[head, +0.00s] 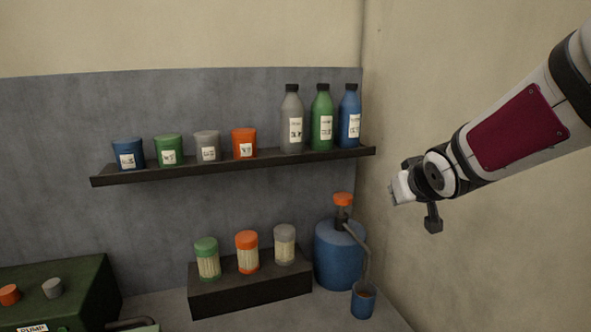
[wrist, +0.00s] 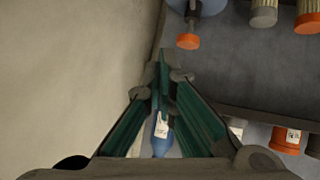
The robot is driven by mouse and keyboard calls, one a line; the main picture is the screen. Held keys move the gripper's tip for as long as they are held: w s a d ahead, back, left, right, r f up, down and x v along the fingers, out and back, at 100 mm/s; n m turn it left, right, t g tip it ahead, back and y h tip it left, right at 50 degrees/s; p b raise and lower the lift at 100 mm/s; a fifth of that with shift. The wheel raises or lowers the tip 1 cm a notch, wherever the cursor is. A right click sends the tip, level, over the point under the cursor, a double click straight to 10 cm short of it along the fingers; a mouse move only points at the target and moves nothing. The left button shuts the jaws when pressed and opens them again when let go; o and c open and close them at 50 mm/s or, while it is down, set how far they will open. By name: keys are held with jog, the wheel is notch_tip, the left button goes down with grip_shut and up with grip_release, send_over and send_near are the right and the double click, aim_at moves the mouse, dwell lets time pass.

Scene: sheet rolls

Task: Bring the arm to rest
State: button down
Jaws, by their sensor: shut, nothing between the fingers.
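My arm reaches in from the right in the head view, held up in the air in front of the right wall. My gripper (head: 394,191) is at its lower left end, clear of the shelf and the blue pump jug. In the wrist view my gripper (wrist: 163,72) is shut, its green-sided fingers meeting at the tips with nothing held. A blue bottle (wrist: 161,143) shows behind the gap between the fingers there, apart from them.
A shelf (head: 230,167) holds several tubs and bottles, with the blue bottle (head: 349,118) at its right end. Below stand a dark block (head: 251,289) with three lidded jars, a blue pump jug (head: 340,258), a small blue cup (head: 363,302) and a green box (head: 80,290).

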jog(key=s+a+m+g, duration=0.2)
jog(key=s+g, duration=0.3)
jog(key=s, duration=2.6)
jog(key=shift+s+a+f+g+y, duration=0.3)
jog(key=shift+a+f+g, duration=0.15)
jog(key=shift+a, duration=0.25)
